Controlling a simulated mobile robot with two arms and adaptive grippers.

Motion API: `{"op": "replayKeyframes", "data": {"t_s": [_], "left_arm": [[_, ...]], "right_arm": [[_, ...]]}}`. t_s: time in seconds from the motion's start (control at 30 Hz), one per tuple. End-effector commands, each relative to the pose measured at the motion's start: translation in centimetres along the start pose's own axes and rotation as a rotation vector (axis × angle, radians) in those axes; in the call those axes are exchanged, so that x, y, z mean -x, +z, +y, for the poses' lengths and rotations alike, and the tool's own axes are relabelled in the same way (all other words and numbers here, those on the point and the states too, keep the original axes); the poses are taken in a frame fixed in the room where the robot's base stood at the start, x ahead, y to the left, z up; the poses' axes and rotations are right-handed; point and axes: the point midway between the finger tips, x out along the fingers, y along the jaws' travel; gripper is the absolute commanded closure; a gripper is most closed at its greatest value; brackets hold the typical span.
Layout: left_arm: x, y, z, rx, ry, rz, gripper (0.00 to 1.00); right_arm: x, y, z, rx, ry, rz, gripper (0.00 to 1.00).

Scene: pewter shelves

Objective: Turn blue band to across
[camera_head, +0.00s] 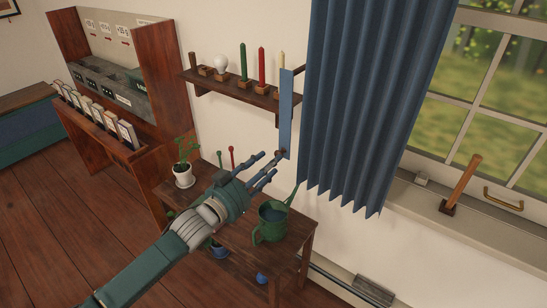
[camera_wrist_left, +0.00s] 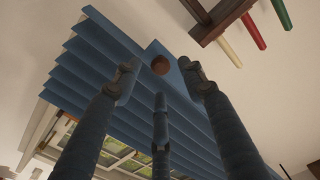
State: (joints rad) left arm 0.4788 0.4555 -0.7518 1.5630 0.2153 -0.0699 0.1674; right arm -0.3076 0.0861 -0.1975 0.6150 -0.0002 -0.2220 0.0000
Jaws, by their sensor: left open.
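The blue band (camera_head: 286,112) is a flat strip standing upright on the wall, just left of the blue curtain (camera_head: 370,95). Its lower end is by my left fingertips. In the left wrist view the band (camera_wrist_left: 176,74) has a round brown knob (camera_wrist_left: 160,65) near its end, in front of the curtain folds. My left gripper (camera_head: 268,166) is open and empty, its fingers pointing at the lower end of the band. In the left wrist view its fingers (camera_wrist_left: 160,78) are spread around the knob; whether they touch is not clear. My right gripper is not in view.
A wall shelf (camera_head: 232,88) with candles and a bulb is left of the band. Below my gripper, a wooden table (camera_head: 290,238) holds a green watering can (camera_head: 270,221) and a potted plant (camera_head: 184,178). A wooden lever (camera_head: 462,182) stands on the window sill at right.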

Motion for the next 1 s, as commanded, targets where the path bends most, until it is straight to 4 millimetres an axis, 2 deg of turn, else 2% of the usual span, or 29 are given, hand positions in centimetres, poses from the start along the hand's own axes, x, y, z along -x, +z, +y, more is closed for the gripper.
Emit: {"op": "replayKeyframes", "data": {"t_s": [0.03, 0.2, 0.57, 0.8, 1.0], "left_arm": [[-0.9, -0.2, 0.0, -0.001, 0.0, 0.001, 0.59], [-2.8, -0.1, 0.0, 0.0, 0.0, 0.002, 0.59], [-3.3, 0.0, 0.0, -0.001, 0.0, 0.0, 0.59], [-3.3, 0.0, 0.0, -0.001, 0.0, 0.0, 1.0], [-3.3, 0.0, 0.0, 0.001, 0.0, 0.0, 1.0]], "right_arm": [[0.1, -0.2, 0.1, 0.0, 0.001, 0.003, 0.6], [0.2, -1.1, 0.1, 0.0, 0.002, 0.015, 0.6], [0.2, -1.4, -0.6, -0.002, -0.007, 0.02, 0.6], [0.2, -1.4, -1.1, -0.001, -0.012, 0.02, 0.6], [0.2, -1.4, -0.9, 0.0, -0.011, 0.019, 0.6]]}}
